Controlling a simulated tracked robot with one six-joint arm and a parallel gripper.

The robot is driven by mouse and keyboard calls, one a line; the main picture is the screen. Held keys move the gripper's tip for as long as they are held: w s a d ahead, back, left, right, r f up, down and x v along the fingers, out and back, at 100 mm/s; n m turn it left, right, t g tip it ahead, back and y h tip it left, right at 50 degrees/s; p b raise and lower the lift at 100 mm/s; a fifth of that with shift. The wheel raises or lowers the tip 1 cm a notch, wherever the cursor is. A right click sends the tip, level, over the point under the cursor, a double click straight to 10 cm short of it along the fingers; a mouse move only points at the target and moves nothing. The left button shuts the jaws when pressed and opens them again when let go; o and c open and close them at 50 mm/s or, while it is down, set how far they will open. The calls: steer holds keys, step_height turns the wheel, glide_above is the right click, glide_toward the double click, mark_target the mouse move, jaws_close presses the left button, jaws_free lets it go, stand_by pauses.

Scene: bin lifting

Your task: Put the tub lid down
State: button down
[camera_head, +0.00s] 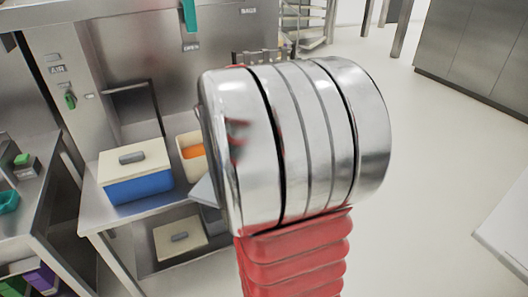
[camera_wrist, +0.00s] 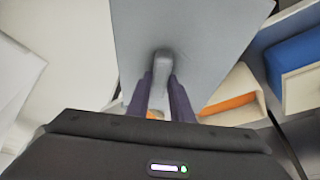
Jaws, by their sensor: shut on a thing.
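In the wrist view my gripper (camera_wrist: 164,98) is shut on the raised handle (camera_wrist: 162,68) of a flat grey tub lid (camera_wrist: 205,28). The lid fills the upper middle of that view. In the head view only a grey corner of the lid (camera_head: 204,191) shows beside my arm, which hides my gripper. An open cream tub (camera_head: 184,142) with orange contents stands on the steel table, partly hidden by my arm. It also shows in the wrist view (camera_wrist: 246,80), partly under the lid. I cannot tell the lid's height above the table.
A blue tub (camera_head: 140,190) with a cream lid (camera_head: 134,160) and grey handle stands on the table (camera_head: 100,215), left of the open tub. Another cream lid (camera_head: 168,238) with a grey handle shows on the lower shelf. Open floor (camera_head: 430,130) lies to the right.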

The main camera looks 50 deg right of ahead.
steer(key=w+a+f+n+t+y, duration=0.1)
steer(key=w+a+f+n, duration=0.2)
steer(key=a, duration=0.7)
steer(key=w+a+f+n+t+y, duration=0.1)
steer(key=w+a+f+n, duration=0.2)
steer(key=w+a+n, duration=0.3)
steer(key=w+a+f+n+t+y, duration=0.1)
steer(key=w+a+n, duration=0.4)
steer(key=a, duration=1.1)
step_height(320, 180, down, 2)
steer(key=w+y, duration=0.1)
steer(key=w, duration=0.1)
steer(key=shift+w+n, duration=0.3)
steer(key=shift+a+f, duration=0.1)
steer(key=shift+a, duration=0.1)
